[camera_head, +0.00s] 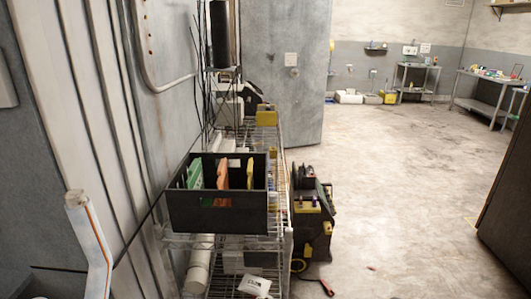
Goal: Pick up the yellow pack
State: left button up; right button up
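A yellow pack (250,172) stands upright in a black open crate (218,215), near the crate's right end. An orange pack (223,174) and a green pack (195,174) stand to its left in the same crate. A white arm link of mine with an orange stripe shows at the lower left. Neither gripper is in view.
The crate sits on a wire shelf rack (262,243) along the left wall. A black and yellow machine (313,222) stands right of the rack. A dark cabinet (508,205) is at the right edge. The concrete floor (400,190) between is mostly clear.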

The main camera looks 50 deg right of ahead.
aim_at(273, 150)
jog(key=z, duration=1.6)
jog(key=i+l+u, duration=0.1)
jog(key=u, duration=0.25)
jog(key=i+l+u, duration=0.1)
jog(key=u, duration=0.25)
jog(key=l+u, duration=0.25)
jog(key=u, duration=0.15)
jog(key=i, duration=0.05)
